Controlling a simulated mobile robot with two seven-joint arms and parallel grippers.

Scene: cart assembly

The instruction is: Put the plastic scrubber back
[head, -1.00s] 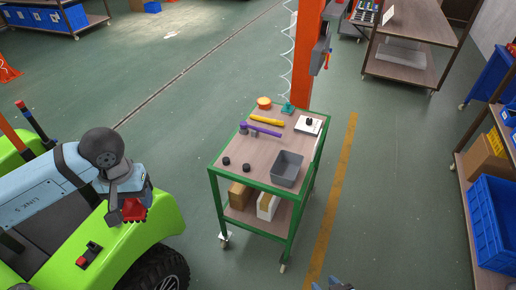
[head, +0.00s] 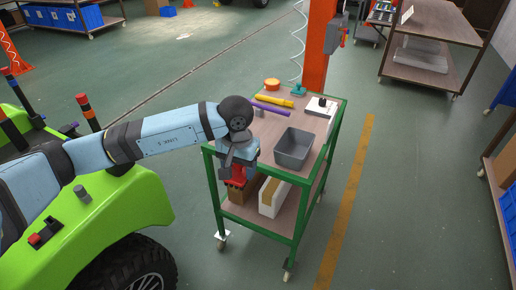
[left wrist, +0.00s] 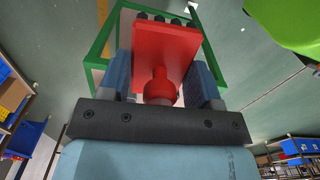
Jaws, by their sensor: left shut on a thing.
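My left gripper (head: 238,160) is shut on a red block-shaped thing (head: 238,174), which looks like the plastic scrubber. In the left wrist view the red scrubber (left wrist: 165,50) has a flat rectangular body, a rounded red knob towards the palm and a row of dark tips at its far end. The gripper's blue fingers (left wrist: 162,82) stand on either side of it. In the head view the gripper and scrubber overlap the near left part of the green-framed cart (head: 318,157); whether they are over its top or in front of it I cannot tell. My right gripper is not in view.
On the cart top are a grey bin (head: 294,148), a yellow tool (head: 274,101), a purple tool (head: 271,110), an orange round thing (head: 272,84), a teal thing (head: 298,89) and a white pad (head: 320,106). An orange post (head: 319,50) stands behind. A green vehicle (head: 125,215) is left.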

